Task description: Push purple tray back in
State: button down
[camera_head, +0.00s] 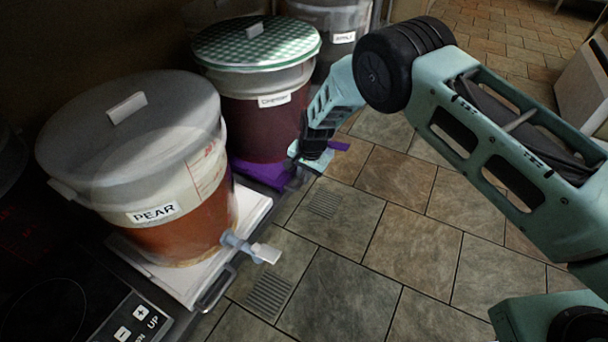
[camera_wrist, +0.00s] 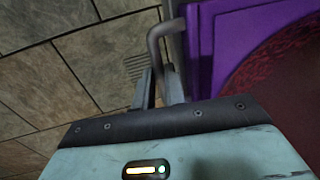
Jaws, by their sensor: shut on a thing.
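The purple tray (camera_head: 262,174) lies under the bucket labelled Cherry (camera_head: 262,112) in the head view. In the wrist view the tray's edge (camera_wrist: 204,45) fills the upper right, with a grey bar handle (camera_wrist: 156,36) on its front. My gripper (camera_head: 306,156) is at the tray's front, and its fingers (camera_wrist: 160,84) are shut on the handle in the wrist view. The dark red bucket (camera_wrist: 290,75) stands on the tray. My gripper hides part of the tray's front in the head view. A small purple piece (camera_head: 339,146) shows just right of my gripper; I cannot tell what it belongs to.
The Pear bucket (camera_head: 140,165) stands on a white tray (camera_head: 176,281) at the near left, its tap (camera_head: 252,246) sticking out over the floor. Another bucket (camera_head: 340,38) labelled Apple stands behind Cherry. The tiled floor (camera_head: 350,255) in front is clear.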

jog(key=shift+w+a+r, duration=0.1)
jog(key=shift+w+a, duration=0.05)
jog(key=shift+a, duration=0.15)
jog(key=c, duration=1.6)
grip_release()
jog(key=shift+o, duration=0.7)
jog(key=shift+d, duration=0.1)
notch_tip(320, 180, up, 17)
jog(key=s+d+p, duration=0.1)
jog(key=d+p, duration=0.1)
jog(key=p, duration=0.5)
jog(key=shift+s+d, duration=0.3)
jog(key=shift+d, duration=0.1)
